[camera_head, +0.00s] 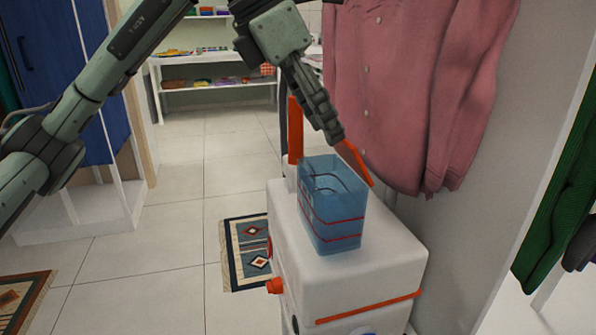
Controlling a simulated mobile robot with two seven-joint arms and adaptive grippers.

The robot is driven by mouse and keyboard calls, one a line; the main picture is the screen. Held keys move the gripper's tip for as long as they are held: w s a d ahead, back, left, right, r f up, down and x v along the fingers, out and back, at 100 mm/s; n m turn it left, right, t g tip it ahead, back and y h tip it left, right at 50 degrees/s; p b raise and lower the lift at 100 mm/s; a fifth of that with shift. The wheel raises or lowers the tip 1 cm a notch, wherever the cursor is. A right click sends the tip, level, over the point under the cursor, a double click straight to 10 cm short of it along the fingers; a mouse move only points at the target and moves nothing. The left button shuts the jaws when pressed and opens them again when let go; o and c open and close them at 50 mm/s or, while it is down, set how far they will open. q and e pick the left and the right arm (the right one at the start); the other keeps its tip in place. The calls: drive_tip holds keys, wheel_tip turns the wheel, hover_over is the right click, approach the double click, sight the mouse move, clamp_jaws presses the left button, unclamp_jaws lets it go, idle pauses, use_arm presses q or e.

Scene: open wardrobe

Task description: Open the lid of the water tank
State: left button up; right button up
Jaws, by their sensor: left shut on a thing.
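The water tank (334,212) is a clear blue box with red lines, standing on top of a white appliance (385,255) with orange trim. The orange lid (356,164) is tilted steeply at the tank's upper right edge. The tank's top looks uncovered. My left gripper (338,138) comes down from above and is shut on the lid's upper end. The fingers partly hide where they grip it. My right gripper is not in view.
A pink shirt (410,90) hangs close behind and right of the tank. A wardrobe panel (500,190) and green garment (560,180) are at right. An orange upright part (295,130) stands behind the tank. Open tiled floor (150,265) lies left.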

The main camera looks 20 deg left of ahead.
use_arm(q)
drive_tip(key=shift+o, duration=0.5)
drive_tip(key=shift+d+f, duration=0.15)
drive_tip(key=shift+f, duration=0.1)
drive_tip(key=shift+w+r+p, duration=0.1)
drive_tip(key=shift+r+p, duration=0.2)
drive_tip(key=shift+p, duration=0.05)
drive_tip(key=shift+w+d+r, duration=0.1)
drive_tip(key=shift+r, duration=0.15)
drive_tip(key=shift+c, duration=1)
drive_tip(key=shift+w+d+r+p, duration=0.45)
drive_tip(key=shift+d+r+p, duration=0.1)
drive_tip(key=shift+r+p, duration=0.3)
drive_tip(key=shift+c, duration=1.1)
drive_tip(key=shift+w+d+p, duration=0.3)
drive_tip(key=shift+w+d, duration=0.1)
drive_tip(key=shift+d, duration=0.15)
drive_tip(key=shift+c, duration=0.4)
drive_tip(key=shift+w+d, duration=0.4)
drive_tip(key=shift+d, duration=0.35)
